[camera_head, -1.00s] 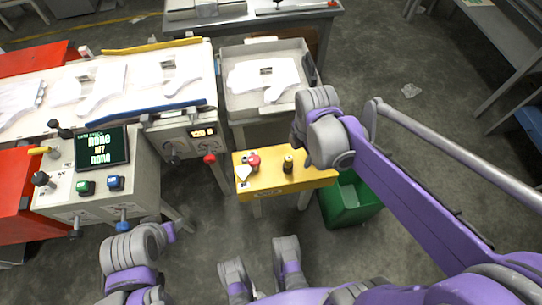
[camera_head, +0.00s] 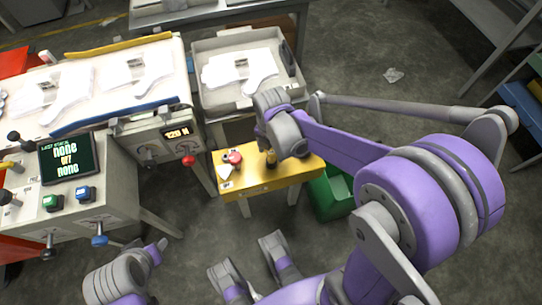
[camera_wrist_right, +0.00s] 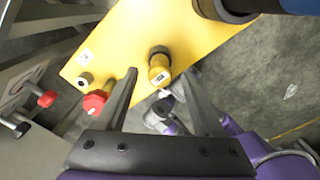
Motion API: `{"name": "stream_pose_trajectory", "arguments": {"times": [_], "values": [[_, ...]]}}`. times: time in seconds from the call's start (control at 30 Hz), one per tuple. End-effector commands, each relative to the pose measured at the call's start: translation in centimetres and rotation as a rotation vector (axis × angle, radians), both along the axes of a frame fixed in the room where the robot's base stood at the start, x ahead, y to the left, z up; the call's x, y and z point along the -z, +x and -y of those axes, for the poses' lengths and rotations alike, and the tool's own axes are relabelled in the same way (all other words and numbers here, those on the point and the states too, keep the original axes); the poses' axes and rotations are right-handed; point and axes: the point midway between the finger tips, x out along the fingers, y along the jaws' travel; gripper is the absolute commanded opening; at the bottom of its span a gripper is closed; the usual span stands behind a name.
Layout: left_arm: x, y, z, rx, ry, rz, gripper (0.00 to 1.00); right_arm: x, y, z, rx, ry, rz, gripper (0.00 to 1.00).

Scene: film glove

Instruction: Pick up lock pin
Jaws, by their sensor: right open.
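Two small upright items stand on the yellow stand (camera_head: 290,178). One has a red knob (camera_head: 235,158), also in the wrist view (camera_wrist_right: 95,102). The other is a dark-and-yellow cylinder (camera_head: 270,160), also in the wrist view (camera_wrist_right: 158,72). I cannot tell for sure which is the lock pin. My right gripper (camera_wrist_right: 161,73) is open and empty, with its fingertips either side of the yellow cylinder in the picture; contact is not visible. In the head view my wrist hides its fingers.
A small collar-like piece (camera_wrist_right: 85,79) stands beside the red knob. A green bin (camera_head: 330,197) is right of the stand. A grey tray (camera_head: 240,98) with white gloves lies behind it. The machine with a screen (camera_head: 68,158) is at the left.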

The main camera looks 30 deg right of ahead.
Motion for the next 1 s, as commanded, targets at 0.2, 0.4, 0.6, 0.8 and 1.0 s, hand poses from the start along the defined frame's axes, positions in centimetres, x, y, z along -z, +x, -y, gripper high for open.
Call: {"name": "stream_pose_trajectory", "arguments": {"times": [0.2,0.4,0.6,0.8,1.0], "values": [[1.2,0.0,0.0,0.0,0.0,-0.004,0.5,2.8,0.1,0.1,0.0,0.0,0.0,0.7],[1.1,0.0,0.0,0.0,0.0,-0.004,0.5,2.9,0.1,0.1,0.001,0.0,0.0,0.7],[1.1,0.0,0.0,0.0,0.0,-0.004,0.5,2.9,0.1,0.1,0.001,0.0,0.0,0.44],[1.1,0.0,0.0,0.0,0.0,-0.004,0.5,2.9,0.1,0.1,0.001,0.0,0.0,0.08],[1.1,0.0,0.0,0.0,0.0,-0.004,0.5,2.9,0.1,0.1,0.001,0.0,0.0,0.0]]}}
